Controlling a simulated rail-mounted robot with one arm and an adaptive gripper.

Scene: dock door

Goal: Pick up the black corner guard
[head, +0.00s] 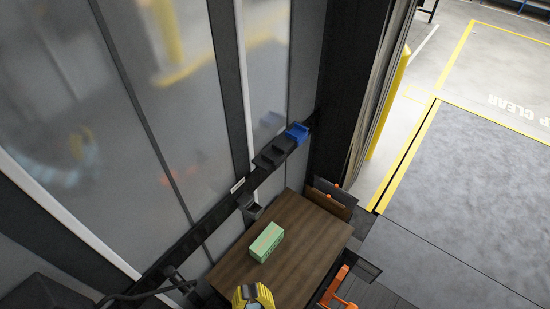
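A small black angular piece (254,210) shows in the head view at the upper left edge of the brown wooden tabletop (300,240), close to the wall rail. It may be the black corner guard, but it is too small and dark to be sure. Dark blocks or bins (272,155) also sit on the rail further up, beside a blue bin (297,132). I cannot make out my gripper in this view.
A green box (267,242) stands on the tabletop. A yellow and black object (253,296) is at its near edge. An orange handle-like part (338,287) is at the lower right. The right part of the tabletop is clear.

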